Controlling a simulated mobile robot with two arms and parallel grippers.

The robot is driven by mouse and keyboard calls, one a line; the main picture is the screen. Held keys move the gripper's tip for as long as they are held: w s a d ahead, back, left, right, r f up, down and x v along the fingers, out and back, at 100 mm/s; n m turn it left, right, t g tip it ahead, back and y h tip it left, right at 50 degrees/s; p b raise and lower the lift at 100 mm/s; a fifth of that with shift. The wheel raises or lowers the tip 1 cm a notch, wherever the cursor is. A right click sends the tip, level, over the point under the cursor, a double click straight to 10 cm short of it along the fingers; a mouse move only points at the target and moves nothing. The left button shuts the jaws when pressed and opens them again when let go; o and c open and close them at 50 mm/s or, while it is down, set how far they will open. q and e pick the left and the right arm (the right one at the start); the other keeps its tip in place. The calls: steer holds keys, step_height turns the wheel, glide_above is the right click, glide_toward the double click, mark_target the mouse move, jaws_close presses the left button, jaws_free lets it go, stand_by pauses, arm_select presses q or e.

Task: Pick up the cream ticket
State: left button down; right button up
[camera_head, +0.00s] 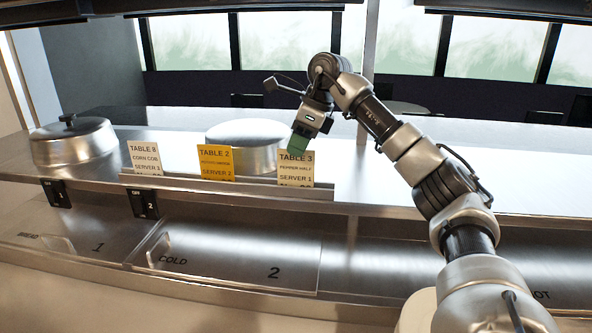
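A cream ticket reading TABLE 3, PEPPER HALF, SERVER 1 (295,170) stands upright in the metal ticket rail, right of the other tickets. My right gripper (299,143) points down at its top edge. A green fingertip pad overlaps the top of the ticket. I cannot tell whether the fingers are apart or closed on it. A paler, whitish ticket reading TABLE 8, CORN COB (143,157) and a yellow-orange TABLE 2 ticket (216,163) stand in the same rail to the left. My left gripper is not in view.
The ticket rail (225,187) runs along the steel counter. A lidded metal pot (73,141) stands at the left, and a round metal lid (252,133) is behind the tickets. Below are drawers marked 1 and 2 (230,256). The counter at right (540,185) is clear.

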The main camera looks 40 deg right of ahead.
mark_target(293, 158)
steer(key=shift+p+x, duration=0.7)
steer(key=shift+x, duration=1.25)
steer(key=shift+s, duration=0.15)
jaws_close()
steer(key=shift+r, duration=0.1)
